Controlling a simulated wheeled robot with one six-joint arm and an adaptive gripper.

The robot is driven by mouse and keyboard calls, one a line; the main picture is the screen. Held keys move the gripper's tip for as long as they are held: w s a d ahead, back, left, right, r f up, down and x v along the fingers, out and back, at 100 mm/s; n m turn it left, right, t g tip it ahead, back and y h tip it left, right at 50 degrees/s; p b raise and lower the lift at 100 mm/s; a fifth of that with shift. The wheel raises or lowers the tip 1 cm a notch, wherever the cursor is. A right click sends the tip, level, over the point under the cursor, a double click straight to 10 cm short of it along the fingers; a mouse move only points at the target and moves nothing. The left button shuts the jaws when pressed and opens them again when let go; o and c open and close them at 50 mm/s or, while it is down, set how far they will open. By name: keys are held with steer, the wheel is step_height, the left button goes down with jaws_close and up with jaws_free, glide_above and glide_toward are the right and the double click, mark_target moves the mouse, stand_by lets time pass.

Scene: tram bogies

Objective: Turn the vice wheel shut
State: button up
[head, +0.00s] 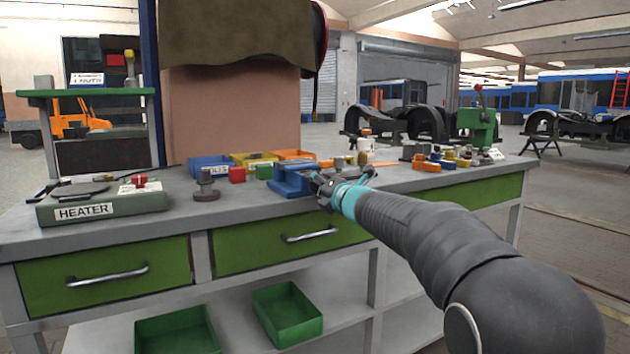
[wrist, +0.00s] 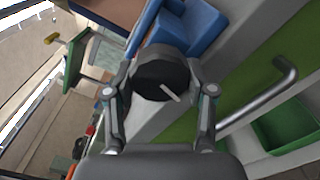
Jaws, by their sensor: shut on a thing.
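The blue vice (head: 290,181) stands on the grey workbench near its front edge, and it also shows at the top of the wrist view (wrist: 190,28). Its wheel (wrist: 160,80) is dark and round with a pale stripe on its face. My gripper (wrist: 160,88) has one finger on each side of the wheel and is shut on it. In the head view my gripper (head: 328,186) reaches the vice from the right, and the wheel is mostly hidden there by the fingers.
A heater (head: 105,203) stands at the left of the bench, with a dark round-based part (head: 206,187) between it and the vice. Small blue, yellow and orange bins stand behind the vice. A drawer handle (head: 310,235) sticks out below it. Several small parts and a green press (head: 478,125) are to the right.

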steer(key=m+p, duration=0.1)
steer(key=m, duration=0.4)
steer(key=shift+a+m+p, duration=0.1)
steer(key=shift+m+p, duration=0.2)
steer(key=shift+p, duration=0.05)
steer(key=m, duration=0.6)
steer(key=shift+r, duration=0.1)
steer(key=m, duration=0.5)
steer(key=shift+r+m, duration=0.1)
steer(key=shift+m, duration=0.3)
steer(key=m, duration=0.6)
steer(key=shift+w+d, duration=0.1)
steer(key=shift+d, duration=0.1)
steer(key=m, duration=0.5)
steer(key=shift+d+m, duration=0.1)
steer(key=shift+m, duration=0.2)
steer(key=m, duration=0.6)
steer(key=shift+w+d+m, duration=0.1)
steer(key=shift+m, duration=0.2)
steer(key=m, duration=0.6)
steer(key=shift+f, duration=0.25)
steer(key=m, duration=0.4)
steer(key=shift+f+m, duration=0.1)
steer(key=shift+m, duration=0.3)
steer(key=shift+f+m, duration=0.1)
steer(key=shift+m, duration=0.6)
